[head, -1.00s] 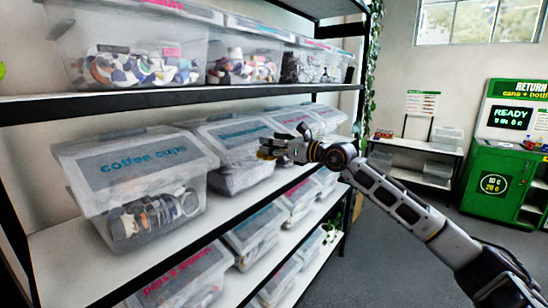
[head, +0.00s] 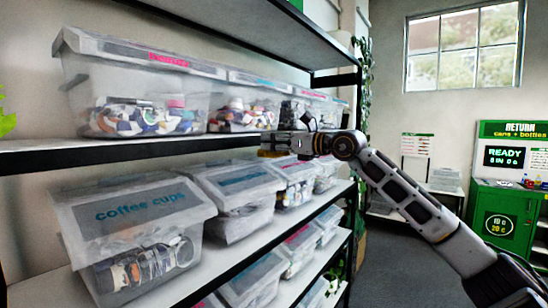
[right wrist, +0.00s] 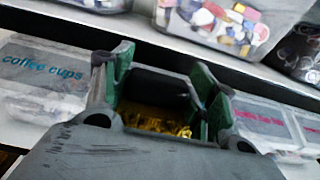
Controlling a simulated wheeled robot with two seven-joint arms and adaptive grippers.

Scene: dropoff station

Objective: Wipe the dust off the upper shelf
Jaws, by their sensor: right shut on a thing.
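My right gripper (head: 276,145) reaches in from the right, at the front edge of the shelf with the upper row of clear bins. It is shut on a yellow thing (head: 270,154), which also shows between the green-padded fingers of the gripper (right wrist: 163,72) in the right wrist view as a yellow patch (right wrist: 155,119). I cannot tell whether it is a sponge or a cloth. The shelf (head: 120,150) holds bins along its length. A higher shelf (head: 260,32) shows mostly its underside; its top surface is hidden. No dust can be made out. My left gripper is not in view.
Clear lidded bins (head: 145,95) stand above, and a coffee cups bin (head: 135,220) stands on the shelf below. A dark post (head: 358,100) and hanging plant (head: 366,75) bound the rack's far end. Open floor (head: 385,270) lies right, before a green return machine (head: 505,185).

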